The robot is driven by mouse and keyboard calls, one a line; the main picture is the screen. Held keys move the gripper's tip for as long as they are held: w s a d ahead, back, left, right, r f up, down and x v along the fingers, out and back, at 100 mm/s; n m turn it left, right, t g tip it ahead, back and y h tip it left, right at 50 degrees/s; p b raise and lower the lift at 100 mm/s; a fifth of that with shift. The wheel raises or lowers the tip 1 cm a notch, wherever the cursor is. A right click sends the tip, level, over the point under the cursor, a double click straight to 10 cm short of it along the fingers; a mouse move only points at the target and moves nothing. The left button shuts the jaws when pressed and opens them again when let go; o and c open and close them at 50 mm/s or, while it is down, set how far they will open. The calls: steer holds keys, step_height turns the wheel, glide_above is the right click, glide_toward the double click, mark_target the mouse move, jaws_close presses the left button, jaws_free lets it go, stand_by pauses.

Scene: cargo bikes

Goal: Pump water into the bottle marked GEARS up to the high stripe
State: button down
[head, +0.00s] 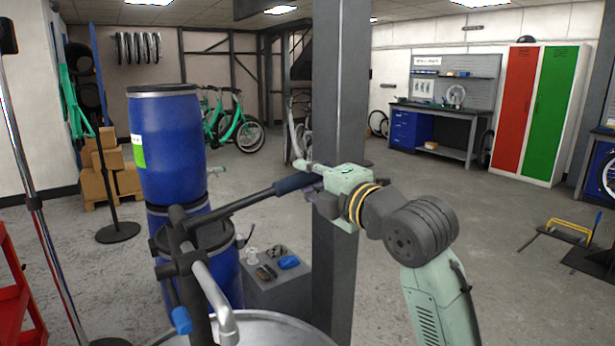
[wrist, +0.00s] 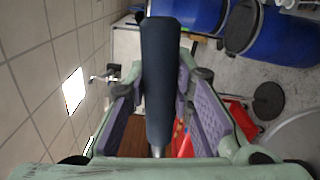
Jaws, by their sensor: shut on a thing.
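The pump (head: 183,240) has a black lever (head: 240,202) that slants up to the right and ends in a dark blue grip (head: 290,185). My gripper (head: 312,180) is shut on this grip. In the wrist view the grip (wrist: 160,80) lies lengthwise between the purple finger pads. The pump's silver spout (head: 212,292) bends down toward a round grey rim (head: 270,325) at the bottom edge. I cannot make out a bottle marked GEARS, a stripe or any water in either view.
A grey pillar (head: 340,90) stands right behind my gripper. Blue drums (head: 168,150) stand stacked behind the pump. A grey box (head: 278,290) beside the pump carries small items, one of them blue (head: 289,262). A red cart (head: 15,290) is at far left.

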stand_by(0.4)
step_height(320, 180, down, 4)
steer(key=m+b, duration=0.2)
steer(key=b, duration=0.2)
steer(key=shift+d, duration=0.1)
steer(key=c, duration=1.4)
jaws_free()
steer(key=shift+r, duration=0.1)
steer(key=shift+o, duration=0.2)
steer(key=v, duration=1.2)
